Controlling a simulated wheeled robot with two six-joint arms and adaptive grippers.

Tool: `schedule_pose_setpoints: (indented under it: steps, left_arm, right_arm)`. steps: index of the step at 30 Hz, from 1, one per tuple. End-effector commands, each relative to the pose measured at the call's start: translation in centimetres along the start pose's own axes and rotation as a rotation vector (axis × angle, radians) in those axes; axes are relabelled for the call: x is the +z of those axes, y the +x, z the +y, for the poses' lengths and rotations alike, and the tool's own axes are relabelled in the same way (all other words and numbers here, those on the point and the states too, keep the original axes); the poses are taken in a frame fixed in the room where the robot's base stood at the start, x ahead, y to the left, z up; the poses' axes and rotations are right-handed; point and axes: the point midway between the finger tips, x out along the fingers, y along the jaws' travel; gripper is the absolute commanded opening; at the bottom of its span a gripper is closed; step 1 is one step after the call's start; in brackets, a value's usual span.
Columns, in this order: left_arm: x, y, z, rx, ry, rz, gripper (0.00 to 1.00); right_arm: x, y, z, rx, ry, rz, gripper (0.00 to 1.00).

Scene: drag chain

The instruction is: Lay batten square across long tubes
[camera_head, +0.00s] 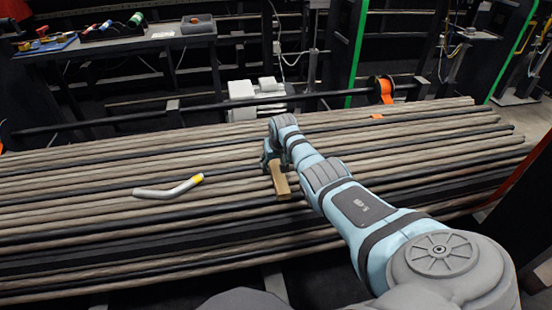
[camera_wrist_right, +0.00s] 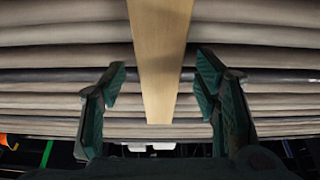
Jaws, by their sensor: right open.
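The wooden batten (camera_head: 279,180) lies on the long tubes (camera_head: 80,197), its visible part running roughly across them in the head view. My right gripper (camera_head: 270,158) is at the far end of the batten and hides part of it there. In the right wrist view the batten (camera_wrist_right: 161,50) runs between the two fingers of my right gripper (camera_wrist_right: 160,78). The fingers are open, with a gap on each side of the batten. Whether the batten rests flat on every tube below it cannot be told. My left gripper is not in view.
A bent grey tube with a yellow end (camera_head: 168,189) lies on the tubes left of the batten. A grey bench (camera_head: 120,45) with tools stands at the back left. An orange reel (camera_head: 382,89) and white boxes (camera_head: 243,97) are behind the tubes.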

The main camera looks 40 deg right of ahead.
Motion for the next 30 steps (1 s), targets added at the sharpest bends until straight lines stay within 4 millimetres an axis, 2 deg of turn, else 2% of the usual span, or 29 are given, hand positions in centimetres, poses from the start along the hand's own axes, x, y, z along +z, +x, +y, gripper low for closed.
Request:
schedule_pose_setpoints:
  steps: [5,12,16,20,30]
  left_arm:
    - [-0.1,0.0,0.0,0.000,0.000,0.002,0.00]
    - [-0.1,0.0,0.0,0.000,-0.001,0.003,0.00]
    - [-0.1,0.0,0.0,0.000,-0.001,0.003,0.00]
    - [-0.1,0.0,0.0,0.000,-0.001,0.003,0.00]
    - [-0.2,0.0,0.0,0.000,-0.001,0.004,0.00]
  right_arm:
    - [-0.1,-1.9,0.1,0.001,0.000,0.005,0.56]
    - [-0.1,-8.3,0.0,0.000,-0.001,0.005,0.56]
    - [-0.1,-10.8,0.0,0.000,0.000,0.002,0.56]
    - [0.0,-11.8,0.0,0.000,-0.001,0.000,0.56]
    - [0.0,-11.8,0.0,0.000,0.000,0.000,0.56]
